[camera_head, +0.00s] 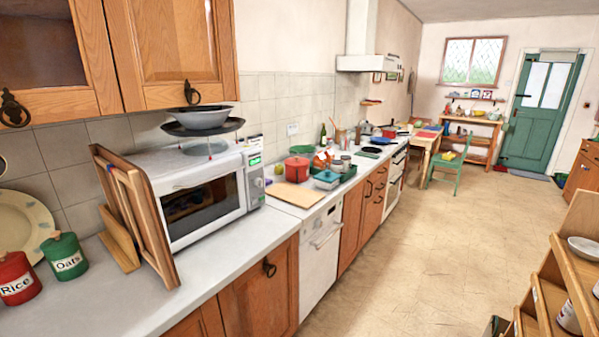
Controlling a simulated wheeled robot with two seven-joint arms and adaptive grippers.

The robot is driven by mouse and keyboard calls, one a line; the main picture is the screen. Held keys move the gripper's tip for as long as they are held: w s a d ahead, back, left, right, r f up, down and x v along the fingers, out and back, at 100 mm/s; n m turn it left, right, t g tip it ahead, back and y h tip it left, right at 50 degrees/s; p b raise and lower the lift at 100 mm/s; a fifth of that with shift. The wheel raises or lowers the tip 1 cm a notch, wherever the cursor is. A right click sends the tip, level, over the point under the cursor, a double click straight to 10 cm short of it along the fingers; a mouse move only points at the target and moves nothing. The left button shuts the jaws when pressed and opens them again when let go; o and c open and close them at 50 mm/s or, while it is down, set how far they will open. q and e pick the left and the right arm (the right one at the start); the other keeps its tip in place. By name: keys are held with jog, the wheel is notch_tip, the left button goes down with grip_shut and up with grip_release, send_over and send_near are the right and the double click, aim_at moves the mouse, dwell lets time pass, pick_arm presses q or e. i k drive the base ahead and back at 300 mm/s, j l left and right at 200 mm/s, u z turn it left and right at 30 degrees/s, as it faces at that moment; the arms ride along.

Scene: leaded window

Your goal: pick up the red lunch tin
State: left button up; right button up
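No object is clearly a red lunch tin from here. A small round red container (298,169) stands on the counter beyond the microwave, behind a wooden board; I cannot tell whether it is a pot or a tin. A red item (389,132) shows farther along near the stove, too small to make out. A red canister labelled Rice (16,279) stands at the near left end of the counter. Neither of my grippers is in view.
A microwave (200,192) and upright wooden boards (137,215) take up the near counter (190,285). A teal-lidded container (327,179) stands beyond. Wooden shelves (560,275) stand at the right. The floor (430,235) between is clear toward the green door (541,115).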

aim_at(301, 175)
jog(key=i+l, duration=0.25)
jog(key=i, duration=0.25)
jog(key=i+l, duration=0.25)
jog(key=i, duration=0.3)
jog(key=i+l, duration=0.25)
jog(key=i, duration=0.25)
jog(key=i+l, duration=0.25)
jog(key=i, duration=0.3)
jog(key=k+l+z, duration=0.2)
jog(key=k+l, duration=0.2)
jog(key=i+j+z, duration=0.2)
jog(key=i+j+u, duration=0.1)
jog(key=u, duration=0.2)
